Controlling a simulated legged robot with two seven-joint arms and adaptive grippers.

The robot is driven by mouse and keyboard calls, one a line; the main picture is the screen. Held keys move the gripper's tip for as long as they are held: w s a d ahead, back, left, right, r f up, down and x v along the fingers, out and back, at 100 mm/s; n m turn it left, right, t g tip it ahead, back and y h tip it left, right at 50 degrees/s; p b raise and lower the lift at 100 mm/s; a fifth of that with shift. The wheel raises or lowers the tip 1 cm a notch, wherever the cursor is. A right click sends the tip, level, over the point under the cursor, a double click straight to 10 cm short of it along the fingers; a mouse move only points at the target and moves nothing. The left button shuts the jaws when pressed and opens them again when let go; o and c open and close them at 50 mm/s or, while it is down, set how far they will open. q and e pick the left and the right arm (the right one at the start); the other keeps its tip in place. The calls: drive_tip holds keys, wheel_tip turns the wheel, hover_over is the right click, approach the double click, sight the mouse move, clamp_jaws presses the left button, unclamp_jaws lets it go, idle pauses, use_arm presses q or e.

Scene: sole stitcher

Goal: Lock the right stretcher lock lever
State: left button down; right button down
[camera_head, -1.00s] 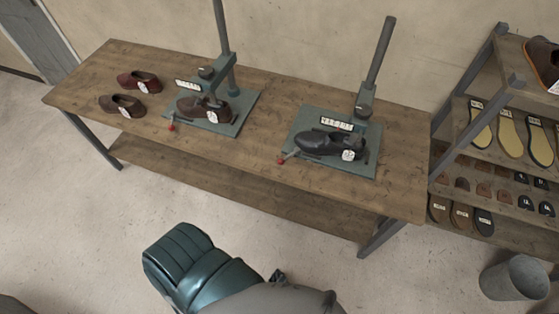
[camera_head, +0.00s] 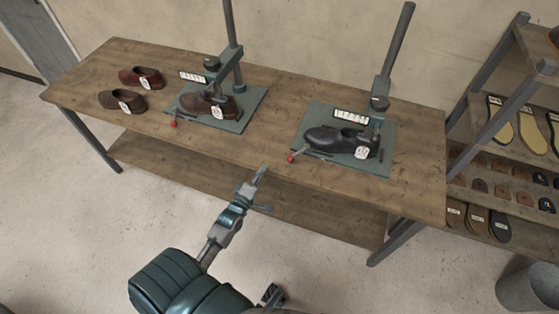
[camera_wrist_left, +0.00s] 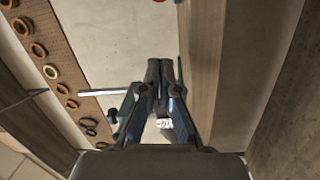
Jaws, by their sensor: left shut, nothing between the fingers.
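The right stretcher is a grey-green base plate (camera_head: 380,170) with a post, holding a black shoe (camera_head: 330,139) with a white tag. Its lock lever (camera_head: 297,154) ends in a red knob (camera_head: 291,158) and sticks out at the plate's front left. My left gripper (camera_head: 262,171) is in front of the table's front edge, below and left of the red knob and apart from it. Its fingers are shut and empty. In the left wrist view the shut fingertips (camera_wrist_left: 165,65) point up the picture, and a red spot shows at the top edge. My right gripper is not seen.
The left stretcher (camera_head: 243,118) holds a brown shoe and has its own red-knobbed lever (camera_head: 173,124). Two loose brown shoes (camera_head: 140,78) lie at the table's left. A shelf rack (camera_head: 495,120) and a grey bin (camera_head: 527,288) stand at the right. The table front between the stretchers is clear.

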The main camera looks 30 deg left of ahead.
sight(281, 163)
use_arm(q)
drive_tip(key=shift+w, duration=0.1)
